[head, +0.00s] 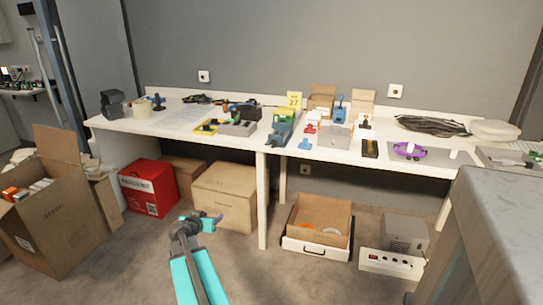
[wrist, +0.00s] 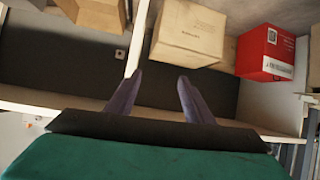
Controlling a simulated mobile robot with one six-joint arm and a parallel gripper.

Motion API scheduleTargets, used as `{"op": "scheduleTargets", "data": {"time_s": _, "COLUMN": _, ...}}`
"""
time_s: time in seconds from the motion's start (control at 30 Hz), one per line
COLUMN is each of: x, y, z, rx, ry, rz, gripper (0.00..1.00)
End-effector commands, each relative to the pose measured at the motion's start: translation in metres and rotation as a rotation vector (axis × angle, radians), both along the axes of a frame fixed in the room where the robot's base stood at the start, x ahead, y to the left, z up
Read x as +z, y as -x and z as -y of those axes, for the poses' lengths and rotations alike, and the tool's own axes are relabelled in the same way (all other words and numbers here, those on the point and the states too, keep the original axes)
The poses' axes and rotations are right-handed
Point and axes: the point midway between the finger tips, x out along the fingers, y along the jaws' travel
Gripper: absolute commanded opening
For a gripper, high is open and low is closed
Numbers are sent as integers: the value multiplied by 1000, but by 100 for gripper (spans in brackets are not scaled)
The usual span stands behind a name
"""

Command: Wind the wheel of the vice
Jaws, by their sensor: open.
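I cannot make out the vice or its wheel for certain. On the white bench (head: 215,145), a small upright blue device (head: 340,108) stands near the back, and a longer blue-grey tool (head: 280,132) lies left of it; either is too small to name. My gripper (head: 207,222) is in front of the bench, below its top and apart from everything on it. In the wrist view my gripper (wrist: 161,77) has its two fingers spread with nothing between them. No bench-top object shows clearly there.
Under the bench are a red box (head: 150,188), a closed carton (head: 226,195), an open carton (head: 319,215) and a grey device (head: 404,234). A bench leg (head: 262,205) stands right of my gripper. An open carton (head: 50,220) is left; a grey surface (head: 500,240) is right.

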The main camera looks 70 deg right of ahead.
Motion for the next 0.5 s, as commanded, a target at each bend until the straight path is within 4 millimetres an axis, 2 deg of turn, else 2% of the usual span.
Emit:
{"op": "scheduleTargets", "data": {"time_s": 0.03, "x": 11, "y": 10, "z": 25, "rx": -29, "ry": 45, "rz": 42, "gripper": 47}}
{"op": "scheduleTargets", "data": {"time_s": 0.2, "x": 68, "y": 47, "z": 88, "rx": -101, "ry": 187, "rz": 172, "gripper": 47}}
{"op": "scheduleTargets", "data": {"time_s": 0.4, "x": 135, "y": 101, "z": 146, "rx": -159, "ry": 344, "rz": 299, "gripper": 47}}
{"op": "scheduleTargets", "data": {"time_s": 0.5, "x": 162, "y": 123, "z": 164, "rx": -174, "ry": 403, "rz": 342, "gripper": 47}}
